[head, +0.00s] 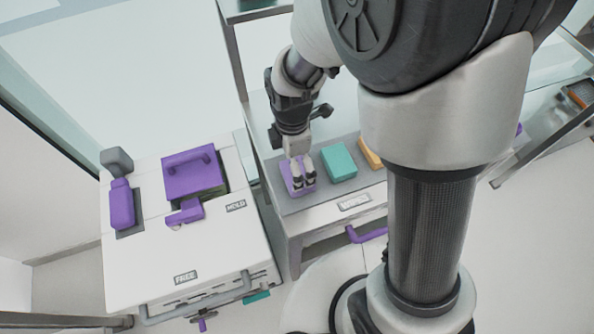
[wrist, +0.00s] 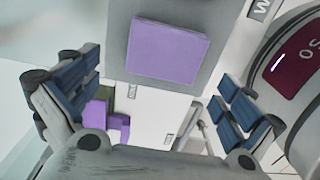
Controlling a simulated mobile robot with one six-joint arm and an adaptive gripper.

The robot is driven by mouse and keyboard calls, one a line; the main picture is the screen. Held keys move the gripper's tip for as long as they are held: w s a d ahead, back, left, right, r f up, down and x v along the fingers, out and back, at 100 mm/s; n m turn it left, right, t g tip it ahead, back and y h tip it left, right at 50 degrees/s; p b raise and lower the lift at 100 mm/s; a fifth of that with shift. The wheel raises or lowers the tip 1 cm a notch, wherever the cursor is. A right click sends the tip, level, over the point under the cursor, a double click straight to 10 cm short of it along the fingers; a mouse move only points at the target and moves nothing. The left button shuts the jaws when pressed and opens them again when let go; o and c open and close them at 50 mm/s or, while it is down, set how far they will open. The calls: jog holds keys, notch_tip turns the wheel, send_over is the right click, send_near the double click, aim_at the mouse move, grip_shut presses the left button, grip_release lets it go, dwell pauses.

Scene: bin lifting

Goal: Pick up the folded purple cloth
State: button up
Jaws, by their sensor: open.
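The folded purple cloth (head: 285,178) is a flat lilac square lying at the left end of a grey strip on the bench. In the wrist view the cloth (wrist: 167,52) lies ahead of my gripper, above the gap between the fingers. My gripper (head: 304,184) appears over the cloth in the head view and partly covers it. In the wrist view my gripper (wrist: 158,105) has its blue-padded fingers spread wide, one on each side, with nothing between them. I cannot tell the exact height above the cloth.
A teal folded cloth (head: 339,162) lies just right of the purple one, with an orange one (head: 370,153) beyond it. A white cabinet (head: 150,262) with purple fittings (head: 193,174) stands at left, near a grey handle (head: 200,300). A purple drawer handle (head: 366,235) projects below the bench.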

jog(key=f+b, duration=0.1)
jog(key=f, duration=0.1)
jog(key=d+f+b, duration=0.1)
jog(key=f, duration=0.2)
jog(key=shift+s, duration=0.1)
jog(key=shift+c, duration=0.4)
jog(key=c, duration=0.9)
jog(key=shift+o, duration=0.2)
notch_tip(320, 180, up, 20)
jog(key=p, duration=0.6)
jog(key=shift+p, duration=0.3)
